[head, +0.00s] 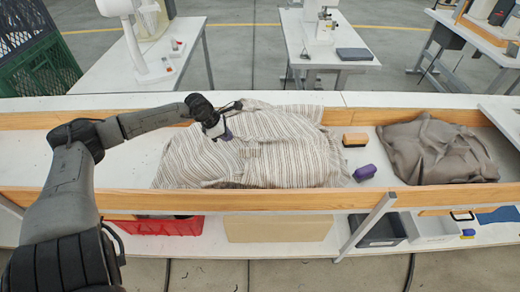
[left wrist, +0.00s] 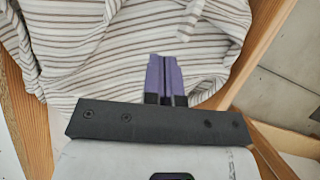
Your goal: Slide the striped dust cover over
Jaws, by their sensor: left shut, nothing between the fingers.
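The striped dust cover (head: 285,155), cream with brown-grey stripes, lies rumpled and humped in the middle of the long wood-edged bench. Whatever is under it is hidden. My left gripper (head: 226,134) is over the cover's upper left part, fingers pointing down at the cloth. In the left wrist view, the gripper's purple fingers (left wrist: 165,75) are shut together in front of the striped cloth (left wrist: 95,50), with no fold between them. I cannot tell whether the fingertips touch the cloth. My right gripper is not in view.
Right of the cover lie an orange-and-black block (head: 355,140) and a purple block (head: 365,172). A grey-brown cloth (head: 437,152) heaps farther right. Wooden rails (head: 140,201) edge the bench. Bare bench shows left of the cover. A red bin (head: 165,225) and cardboard box (head: 278,228) sit below.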

